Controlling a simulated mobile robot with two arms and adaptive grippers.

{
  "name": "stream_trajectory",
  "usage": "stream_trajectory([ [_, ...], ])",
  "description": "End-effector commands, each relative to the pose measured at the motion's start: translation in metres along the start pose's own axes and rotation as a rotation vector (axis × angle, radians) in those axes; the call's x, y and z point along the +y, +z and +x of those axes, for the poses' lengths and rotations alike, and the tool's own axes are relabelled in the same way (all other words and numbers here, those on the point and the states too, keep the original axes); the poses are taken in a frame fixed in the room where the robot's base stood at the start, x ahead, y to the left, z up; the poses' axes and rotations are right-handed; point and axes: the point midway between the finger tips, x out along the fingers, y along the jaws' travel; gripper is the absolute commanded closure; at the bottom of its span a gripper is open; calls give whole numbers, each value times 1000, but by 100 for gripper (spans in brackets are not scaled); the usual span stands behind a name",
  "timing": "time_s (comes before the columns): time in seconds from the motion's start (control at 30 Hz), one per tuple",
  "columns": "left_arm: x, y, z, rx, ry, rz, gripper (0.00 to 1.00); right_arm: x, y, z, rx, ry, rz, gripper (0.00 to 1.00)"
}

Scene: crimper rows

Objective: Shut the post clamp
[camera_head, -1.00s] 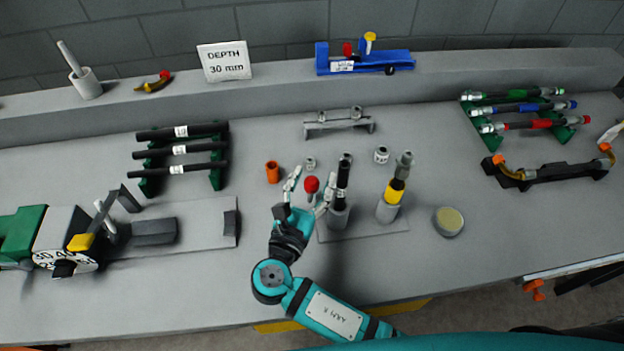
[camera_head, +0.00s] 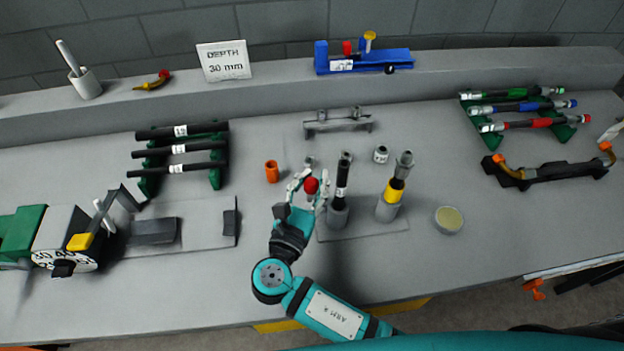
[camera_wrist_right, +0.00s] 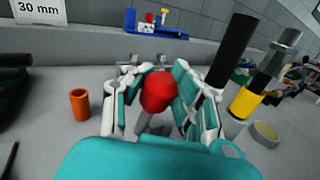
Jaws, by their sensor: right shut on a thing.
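The post clamp's red knob (camera_head: 311,186) sits on a lever beside the grey post base (camera_head: 338,215), which holds a black hose (camera_head: 343,180) upright. My right gripper (camera_head: 306,187) is around the red knob, with its fingers on both sides. In the right wrist view the red knob (camera_wrist_right: 159,92) is between the fingers of the gripper (camera_wrist_right: 160,100), which is shut on it. The lower lever is mostly hidden by the fingers. My left gripper is not in view.
A second post (camera_head: 388,208) with a yellow-banded hose stands just right. An orange cup (camera_head: 272,171) stands left of the gripper. A round tin (camera_head: 449,220) is further right. A metal bracket (camera_head: 338,125) lies behind.

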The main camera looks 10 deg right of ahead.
Motion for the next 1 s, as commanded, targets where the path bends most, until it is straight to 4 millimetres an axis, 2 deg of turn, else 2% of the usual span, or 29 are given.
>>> stream_trajectory([
  [0.13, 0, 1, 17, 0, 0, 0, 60, -3, -10, -9, -66, 10, 30, 100],
  [0.3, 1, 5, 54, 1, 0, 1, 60, -12, -22, -25, -234, 25, 116, 100],
  [0.5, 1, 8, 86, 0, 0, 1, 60, -18, -26, -38, -378, 39, 192, 100],
  [0.67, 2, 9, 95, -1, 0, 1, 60, -20, -25, -42, -431, 46, 219, 100],
  [1.0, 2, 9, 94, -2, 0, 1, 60, -19, -22, -44, -437, 52, 223, 100],
])
